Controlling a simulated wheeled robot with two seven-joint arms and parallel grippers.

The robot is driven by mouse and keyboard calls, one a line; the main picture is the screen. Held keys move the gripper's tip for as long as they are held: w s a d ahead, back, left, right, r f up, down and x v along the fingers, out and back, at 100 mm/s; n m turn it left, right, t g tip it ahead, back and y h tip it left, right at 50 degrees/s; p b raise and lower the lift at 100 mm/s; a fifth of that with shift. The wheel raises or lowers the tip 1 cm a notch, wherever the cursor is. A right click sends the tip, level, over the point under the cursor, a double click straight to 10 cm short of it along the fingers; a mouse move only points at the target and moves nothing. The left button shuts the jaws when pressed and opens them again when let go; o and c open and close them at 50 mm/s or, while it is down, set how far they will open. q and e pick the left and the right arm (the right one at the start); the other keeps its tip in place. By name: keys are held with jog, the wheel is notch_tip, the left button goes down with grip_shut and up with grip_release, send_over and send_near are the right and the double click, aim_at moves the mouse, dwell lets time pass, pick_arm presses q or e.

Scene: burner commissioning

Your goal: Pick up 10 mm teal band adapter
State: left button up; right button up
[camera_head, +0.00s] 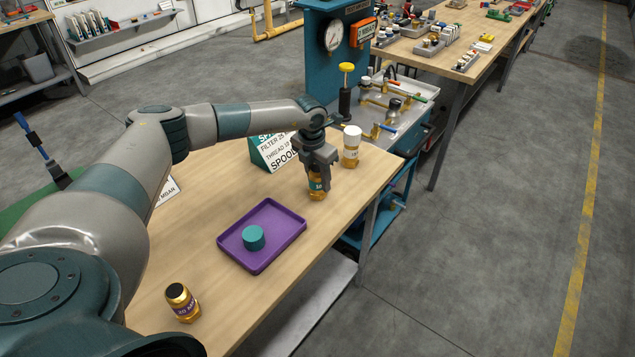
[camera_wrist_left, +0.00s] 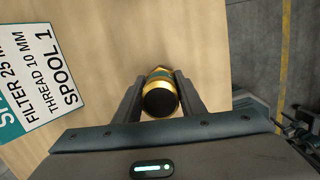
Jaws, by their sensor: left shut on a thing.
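The brass adapter with a teal band (camera_head: 317,191) is upright at the far right part of the wooden table. My left gripper (camera_head: 319,170) comes down over it from above and is shut on it, with the fingers covering its upper part. The left wrist view shows the adapter's dark round top and teal-and-gold side (camera_wrist_left: 160,98) between the two fingers (camera_wrist_left: 160,88). I cannot tell whether its base touches the table. My right gripper is out of view.
A brass adapter with a white top (camera_head: 351,147) stands close behind to the right. A purple tray (camera_head: 278,217) holds a teal cylinder (camera_head: 254,238). A purple-banded adapter (camera_head: 182,302) stands near the front. A spool sign (camera_head: 275,152) stands left of the gripper.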

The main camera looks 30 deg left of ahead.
pick_arm(q)
jog(key=shift+r, duration=0.1)
jog(key=shift+r+b, duration=0.4)
jog(key=r+b, duration=0.2)
jog(key=r, duration=0.1)
jog(key=shift+w+d+r, duration=0.15)
jog(key=shift+d, duration=0.25)
pick_arm(e)
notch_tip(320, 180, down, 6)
jog(key=b, duration=0.3)
pick_arm(q)
jog(key=w+d+r+b, duration=0.1)
jog(key=w+d+r, duration=0.2)
jog(key=d+r, duration=0.4)
jog(key=d, duration=0.3)
jog(key=shift+d, duration=0.2)
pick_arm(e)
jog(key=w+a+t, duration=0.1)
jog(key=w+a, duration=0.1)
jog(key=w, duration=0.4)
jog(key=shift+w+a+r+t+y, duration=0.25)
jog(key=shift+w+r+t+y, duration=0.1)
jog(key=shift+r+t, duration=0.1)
pick_arm(q)
jog(key=shift+f, duration=0.15)
